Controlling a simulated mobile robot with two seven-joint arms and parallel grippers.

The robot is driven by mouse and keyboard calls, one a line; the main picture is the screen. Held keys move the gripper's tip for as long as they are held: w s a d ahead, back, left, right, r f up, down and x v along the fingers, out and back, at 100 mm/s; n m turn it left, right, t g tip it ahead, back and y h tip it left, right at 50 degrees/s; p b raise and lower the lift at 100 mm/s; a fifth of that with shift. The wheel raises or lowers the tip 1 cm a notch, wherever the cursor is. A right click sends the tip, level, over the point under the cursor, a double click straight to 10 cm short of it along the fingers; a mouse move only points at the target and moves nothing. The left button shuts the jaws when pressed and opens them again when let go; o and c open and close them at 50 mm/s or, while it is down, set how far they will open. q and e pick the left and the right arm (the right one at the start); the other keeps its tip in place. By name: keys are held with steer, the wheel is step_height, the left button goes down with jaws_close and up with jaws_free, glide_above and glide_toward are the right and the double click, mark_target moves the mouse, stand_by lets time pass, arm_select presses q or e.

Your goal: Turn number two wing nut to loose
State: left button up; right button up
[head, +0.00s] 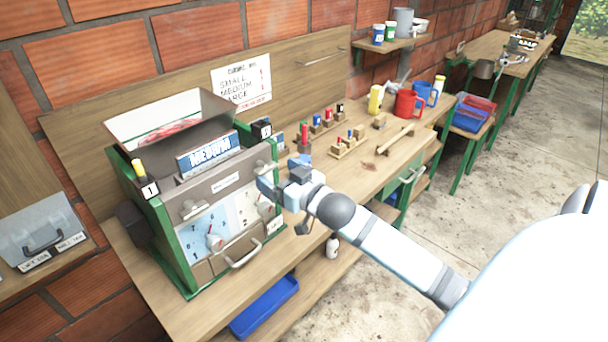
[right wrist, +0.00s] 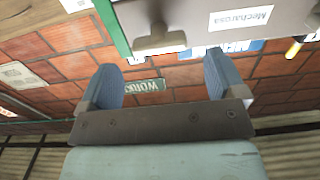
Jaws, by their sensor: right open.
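A green-framed machine (head: 172,240) stands on the bench with a grey front panel. One wing nut (head: 192,207) is on the panel's upper left. My right gripper (head: 268,186) is at the panel's right side, open and empty, its blue fingers apart. In the right wrist view a pale wing nut (right wrist: 158,40) lies beyond the open fingers, apart from them, beside a white label (right wrist: 242,18). My left gripper is not in view.
Below the wing nuts are a blue dial with a knob (head: 214,241) and a curved handle (head: 243,255). A "MEDIUM" sign (head: 208,153) sits on top. A blue tray (head: 264,306) is below.

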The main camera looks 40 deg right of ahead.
steer(key=s+b, duration=0.1)
steer(key=s, duration=0.8)
steer(key=shift+s+d, duration=0.4)
